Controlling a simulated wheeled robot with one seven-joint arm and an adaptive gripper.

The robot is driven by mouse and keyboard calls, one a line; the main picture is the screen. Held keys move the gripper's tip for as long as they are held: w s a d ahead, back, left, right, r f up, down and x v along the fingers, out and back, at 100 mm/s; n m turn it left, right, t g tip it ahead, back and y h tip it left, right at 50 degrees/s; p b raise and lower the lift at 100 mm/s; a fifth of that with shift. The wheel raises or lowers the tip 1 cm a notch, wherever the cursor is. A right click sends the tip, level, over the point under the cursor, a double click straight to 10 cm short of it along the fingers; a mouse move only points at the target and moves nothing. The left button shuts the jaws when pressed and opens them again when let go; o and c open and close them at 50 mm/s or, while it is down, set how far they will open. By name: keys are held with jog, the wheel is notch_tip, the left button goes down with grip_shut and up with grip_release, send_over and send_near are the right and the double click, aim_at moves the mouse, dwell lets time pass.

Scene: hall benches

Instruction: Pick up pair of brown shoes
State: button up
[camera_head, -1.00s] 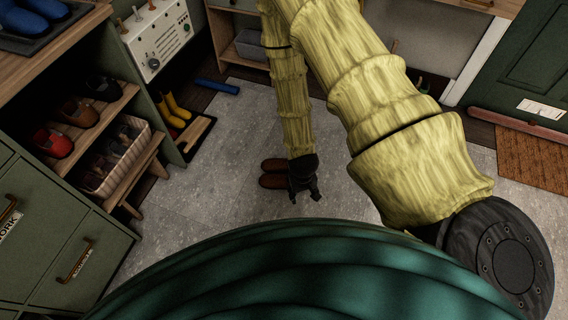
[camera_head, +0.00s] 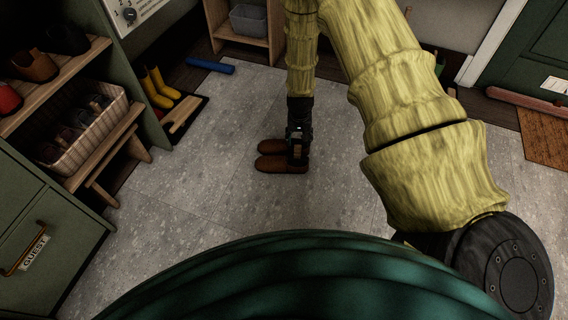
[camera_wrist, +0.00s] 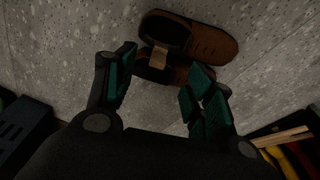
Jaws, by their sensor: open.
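The pair of brown shoes (camera_head: 272,163) sits side by side on the grey tiled floor, toes to the left in the head view. In the wrist view the farther brown shoe (camera_wrist: 196,38) shows almost whole, with a dark opening. The nearer one (camera_wrist: 172,72) lies partly behind my fingertips, with a tan patch at its opening. My gripper (camera_head: 298,150) is over the heel end of the shoes. In the wrist view my gripper (camera_wrist: 160,82) is open, with its green-padded fingers apart and the nearer shoe between or just beyond them. Contact cannot be told.
Yellow boots (camera_head: 160,88) stand on a dark tray at left, beside a wooden shelf holding a basket (camera_head: 85,128) and shoes. A blue roll (camera_head: 210,65) lies at the back. A brown mat (camera_head: 545,135) is at right. Floor around the shoes is clear.

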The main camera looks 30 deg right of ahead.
aim_at(298, 146)
jog(key=shift+w+d+f+b, duration=0.35)
jog(key=shift+w+f+b, duration=0.35)
jog(key=shift+f, duration=0.55)
jog(key=shift+w+d+f+b, duration=0.35)
jog(key=shift+w+f+b, duration=0.15)
jog(key=shift+f+b, duration=0.55)
jog(key=shift+w+d+f+b, duration=0.35)
jog(key=shift+w+f+b, duration=0.3)
jog(key=shift+f, duration=0.75)
notch_tip(298, 146, down, 5)
jog(key=b, duration=0.4)
jog(key=shift+w+d, duration=0.15)
grip_shut()
